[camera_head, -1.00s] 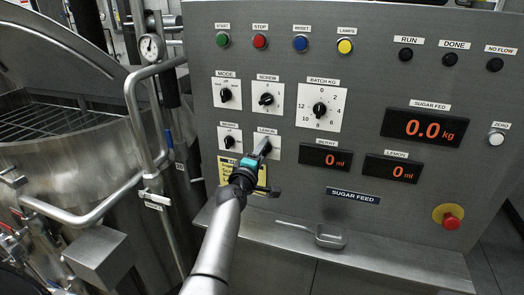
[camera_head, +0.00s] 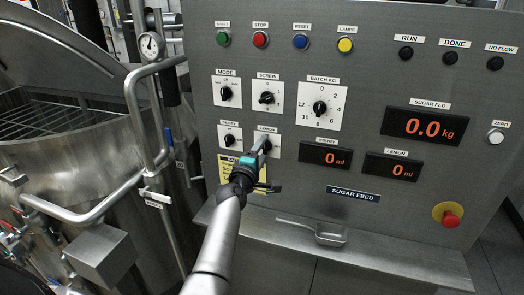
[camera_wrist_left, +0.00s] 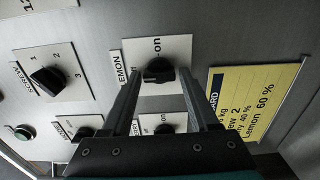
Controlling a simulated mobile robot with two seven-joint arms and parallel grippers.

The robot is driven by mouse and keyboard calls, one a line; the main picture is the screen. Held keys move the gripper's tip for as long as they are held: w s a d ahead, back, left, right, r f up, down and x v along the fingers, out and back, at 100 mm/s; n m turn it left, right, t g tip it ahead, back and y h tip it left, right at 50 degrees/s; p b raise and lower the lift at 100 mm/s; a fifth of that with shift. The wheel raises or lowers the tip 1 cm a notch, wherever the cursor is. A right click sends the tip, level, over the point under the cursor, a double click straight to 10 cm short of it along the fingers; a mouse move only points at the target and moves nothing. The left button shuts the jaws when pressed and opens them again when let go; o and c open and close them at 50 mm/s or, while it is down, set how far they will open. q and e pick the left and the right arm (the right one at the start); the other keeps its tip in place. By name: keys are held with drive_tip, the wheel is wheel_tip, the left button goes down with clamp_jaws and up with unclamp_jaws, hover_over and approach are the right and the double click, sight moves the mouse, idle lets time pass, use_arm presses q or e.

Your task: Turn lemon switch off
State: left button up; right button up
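The lemon switch (camera_head: 267,147) is a black knob on a small white plate under the LEMON label on the grey panel. In the left wrist view the knob (camera_wrist_left: 159,71) sits between my two finger ends, with "on" printed above it and the other marking mostly covered. I cannot tell for sure which marking the knob points at. My left gripper (camera_head: 259,145) is at the switch, its fingers pointing at the panel. In the left wrist view the fingers (camera_wrist_left: 160,80) are apart, one on each side of the knob, with small gaps. My right gripper is not in view.
The berry switch (camera_head: 229,141) is just left, and the screw dial (camera_head: 267,98) just above. A yellow card (camera_wrist_left: 244,103) lies close below the lemon plate. A ledge with a scoop (camera_head: 328,235) runs below. A steel vessel (camera_head: 70,155) with pipe rails stands left.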

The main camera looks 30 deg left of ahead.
use_arm(q)
drive_tip(key=shift+o, duration=1.1)
drive_tip(key=v, duration=1.5)
drive_tip(key=shift+p, duration=0.4)
drive_tip(key=shift+s+d, duration=0.1)
drive_tip(key=s+d+f+m+g+h+b, duration=0.1)
drive_tip(key=s+d+f+m+g+b, duration=0.25)
drive_tip(key=f, duration=1.05)
drive_tip(key=s+d+f+m+g+h+b, duration=0.25)
drive_tip(key=d+f+m, duration=0.2)
drive_tip(key=f, duration=0.95)
drive_tip(key=s+d+f+m+g+h+b, duration=0.1)
drive_tip(key=s+d+f+m+g+b, duration=0.3)
drive_tip(key=f, duration=1)
drive_tip(key=s+d+f+m+g+b, duration=0.1)
drive_tip(key=s+d+f+m, duration=0.1)
drive_tip(key=s+f, duration=0.45)
drive_tip(key=s+d+f+m+g+b, duration=0.1)
drive_tip(key=s+d+f+m+b, duration=0.15)
drive_tip(key=s+f, duration=0.4)
drive_tip(key=s+a+f+m+g+b, duration=0.1)
drive_tip(key=s+f+m+g, duration=0.1)
drive_tip(key=s+f, duration=0.3)
drive_tip(key=s+a+f+m+g+b, duration=0.1)
drive_tip(key=s+f+m, duration=0.4)
drive_tip(key=s, duration=0.8)
drive_tip(key=shift+s+f+g+b, duration=0.35)
drive_tip(key=shift+f+g, duration=0.2)
drive_tip(key=shift+g, duration=0.25)
